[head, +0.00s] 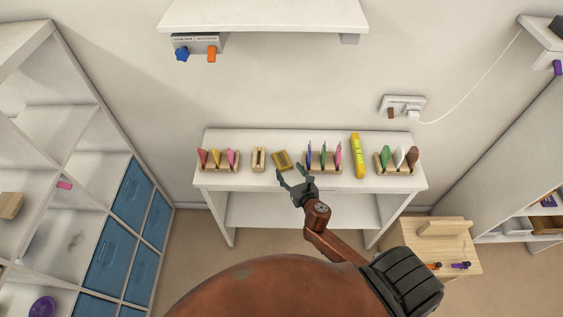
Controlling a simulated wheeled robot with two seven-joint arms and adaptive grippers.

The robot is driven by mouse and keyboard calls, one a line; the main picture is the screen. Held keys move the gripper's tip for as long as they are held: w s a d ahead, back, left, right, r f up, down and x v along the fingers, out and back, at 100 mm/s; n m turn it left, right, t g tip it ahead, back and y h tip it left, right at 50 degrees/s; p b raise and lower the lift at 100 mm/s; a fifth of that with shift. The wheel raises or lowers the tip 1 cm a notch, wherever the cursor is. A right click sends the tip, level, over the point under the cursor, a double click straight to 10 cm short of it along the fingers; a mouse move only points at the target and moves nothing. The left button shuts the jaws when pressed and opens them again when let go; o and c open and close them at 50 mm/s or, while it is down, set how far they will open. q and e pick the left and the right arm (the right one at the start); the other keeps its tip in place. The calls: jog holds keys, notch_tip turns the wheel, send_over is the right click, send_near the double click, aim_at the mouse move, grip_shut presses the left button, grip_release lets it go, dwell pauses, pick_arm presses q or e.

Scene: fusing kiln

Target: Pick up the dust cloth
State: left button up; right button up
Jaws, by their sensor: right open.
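A small folded mustard-yellow piece (282,160), which looks like the dust cloth, lies on the white table (215,180), left of the middle. My right gripper (290,174) is open and empty at the table's front edge, just in front of the cloth. Its fingers point toward the cloth, and a small gap seems to show between them. I cannot tell the gripper's height above the table. My left gripper is not in view.
Wooden racks with coloured pieces stand at the table's left (218,160), right of the cloth (323,158) and at the right end (396,162). A small wooden block (259,160) and a yellow upright item (357,156) stand between. A shelf (265,14) overhangs behind.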

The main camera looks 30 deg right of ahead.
aim_at(283, 160)
jog(key=x, duration=0.7)
jog(key=shift+w, duration=0.15)
jog(key=c, duration=0.6)
